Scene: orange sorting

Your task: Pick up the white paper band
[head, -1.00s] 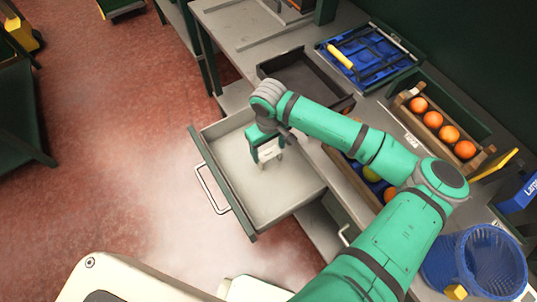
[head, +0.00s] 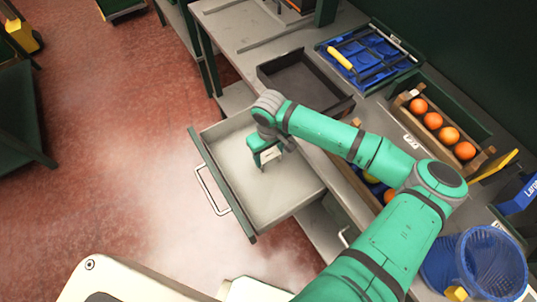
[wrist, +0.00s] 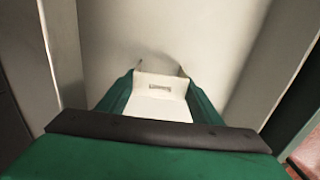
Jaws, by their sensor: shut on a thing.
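The white paper band (wrist: 160,90) is between the fingers of my gripper (wrist: 158,82) in the wrist view. It looks like a folded white strip with a small dark printed mark on its upright face. In the head view, my gripper (head: 267,160) is inside the open grey drawer (head: 270,207), pointing down. The band (head: 271,154) shows there only as a small pale patch between the fingers. My gripper is shut on the band. I cannot tell whether the band touches the drawer floor.
Drawer walls stand close around my gripper. A dark empty tray (head: 292,83) sits on the bench behind. A wooden crate with oranges (head: 433,120), a blue rack (head: 367,55) and a blue mesh basket (head: 490,265) are to the right. The drawer's front floor is bare.

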